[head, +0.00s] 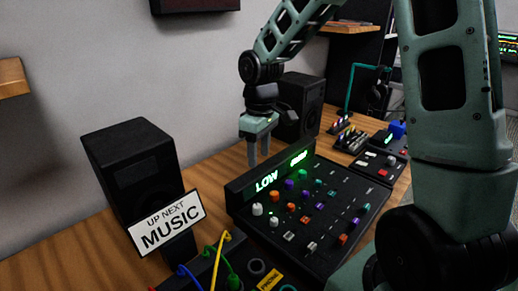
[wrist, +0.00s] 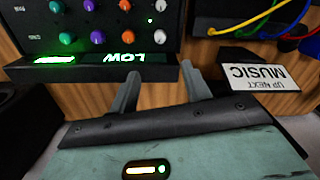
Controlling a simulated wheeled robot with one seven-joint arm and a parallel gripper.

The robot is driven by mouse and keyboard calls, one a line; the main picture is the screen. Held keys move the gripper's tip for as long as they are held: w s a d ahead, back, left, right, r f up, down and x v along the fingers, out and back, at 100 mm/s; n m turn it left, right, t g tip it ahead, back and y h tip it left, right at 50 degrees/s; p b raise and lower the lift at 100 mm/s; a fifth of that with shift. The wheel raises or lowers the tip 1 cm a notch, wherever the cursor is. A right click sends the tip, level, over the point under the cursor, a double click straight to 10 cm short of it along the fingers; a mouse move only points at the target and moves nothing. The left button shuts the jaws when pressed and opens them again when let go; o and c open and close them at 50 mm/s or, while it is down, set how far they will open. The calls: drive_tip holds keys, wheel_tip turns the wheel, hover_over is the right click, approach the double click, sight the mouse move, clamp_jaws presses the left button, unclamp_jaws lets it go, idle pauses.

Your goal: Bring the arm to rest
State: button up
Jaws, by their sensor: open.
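My gripper (head: 259,155) hangs from my green arm, fingers pointing down, behind the display edge of the black mixer (head: 308,250). Its two fingers are apart with nothing between them. In the wrist view the gripper (wrist: 162,85) also shows open and empty, its fingertips near the mixer's edge beside the green LOW display (wrist: 133,58). Whether the fingertips touch the mixer or the table cannot be told.
A black speaker (head: 133,178) stands left, with an UP NEXT MUSIC sign (head: 167,222) before it. Another speaker (head: 300,105) stands behind my gripper. A box with coloured cables (head: 222,268) is at the front. Small devices (head: 372,165) sit right of the mixer on the wooden table (head: 60,255).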

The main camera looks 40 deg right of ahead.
drive_tip(key=shift+r, duration=0.15)
idle(0.4)
drive_tip(key=s+a+r+n+p, duration=0.1)
drive_tip(key=s+a+r, duration=0.2)
drive_tip(key=s+a, duration=0.9)
drive_tip(key=s+a+n, duration=0.1)
drive_tip(key=s+a, duration=0.6)
drive_tip(key=s, duration=0.4)
drive_tip(key=shift+s+a+p, duration=0.2)
drive_tip(key=shift+p, duration=0.2)
drive_tip(key=shift+r, duration=0.1)
